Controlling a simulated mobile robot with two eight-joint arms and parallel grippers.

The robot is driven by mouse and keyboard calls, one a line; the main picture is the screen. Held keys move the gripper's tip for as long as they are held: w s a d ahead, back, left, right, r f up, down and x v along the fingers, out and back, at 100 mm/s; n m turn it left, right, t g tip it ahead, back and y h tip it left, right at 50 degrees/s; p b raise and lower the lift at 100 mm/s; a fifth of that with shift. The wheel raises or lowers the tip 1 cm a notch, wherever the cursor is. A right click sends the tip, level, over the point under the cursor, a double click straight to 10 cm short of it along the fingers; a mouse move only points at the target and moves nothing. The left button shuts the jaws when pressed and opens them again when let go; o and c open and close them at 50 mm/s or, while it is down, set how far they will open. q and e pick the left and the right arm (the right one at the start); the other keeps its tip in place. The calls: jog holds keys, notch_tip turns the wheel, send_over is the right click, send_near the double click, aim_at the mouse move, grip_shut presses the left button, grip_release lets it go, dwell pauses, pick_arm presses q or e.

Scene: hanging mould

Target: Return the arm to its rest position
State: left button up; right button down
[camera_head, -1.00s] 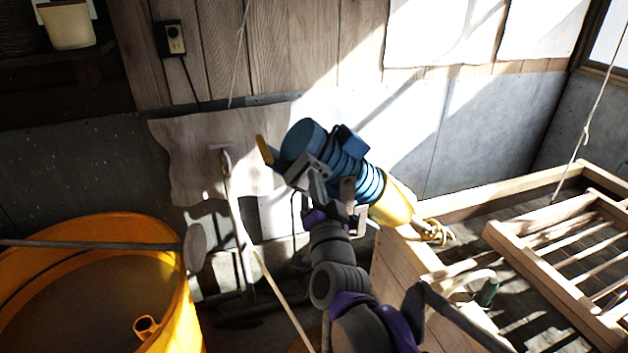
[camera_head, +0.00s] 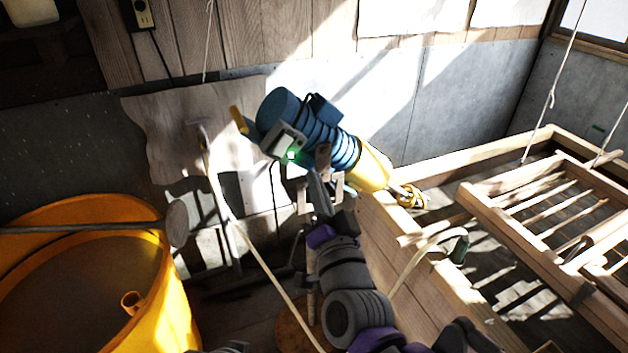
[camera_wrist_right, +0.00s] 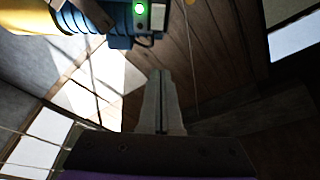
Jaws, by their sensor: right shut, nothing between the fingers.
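My right gripper (camera_head: 315,176) is just below and to the right of a grey switch box on a blue and yellow motor unit (camera_head: 328,137). Its narrow fingers are shut with nothing between them, and they look apart from the box. A green light (camera_head: 291,155) glows on the box. In the right wrist view the shut fingers (camera_wrist_right: 160,78) point up the picture, and the blue unit (camera_wrist_right: 118,22) with its green light is at the top left.
A yellow tub (camera_head: 178,300) with a bar across it stands at the left. A wooden frame (camera_head: 478,175) with a slatted mould (camera_head: 520,232) and hanging cords fills the right. A pale pole (camera_head: 255,255) slants between tub and frame. A wall socket (camera_head: 143,14) is behind.

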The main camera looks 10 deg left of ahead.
jog(key=s+d+f+n+g+h, duration=0.2)
jog(key=s+d+f+g, duration=0.15)
jog(key=d+f, duration=0.45)
jog(key=s+d+f+n+g+h, duration=0.2)
jog(key=s+d+f+g, duration=0.15)
jog(key=d+f, duration=0.45)
jog(key=s+d+f+g+h, duration=0.2)
jog(key=s+d+f+g, duration=0.1)
jog(key=f, duration=0.4)
jog(key=s+d+f+g+h, duration=0.1)
jog(key=s+d+f+g, duration=0.2)
jog(key=s+d+f, duration=0.3)
jog(key=s+p, duration=0.1)
jog(key=s, duration=0.1)
jog(key=shift+s+f+h, duration=0.3)
jog(key=shift+f+h, duration=0.1)
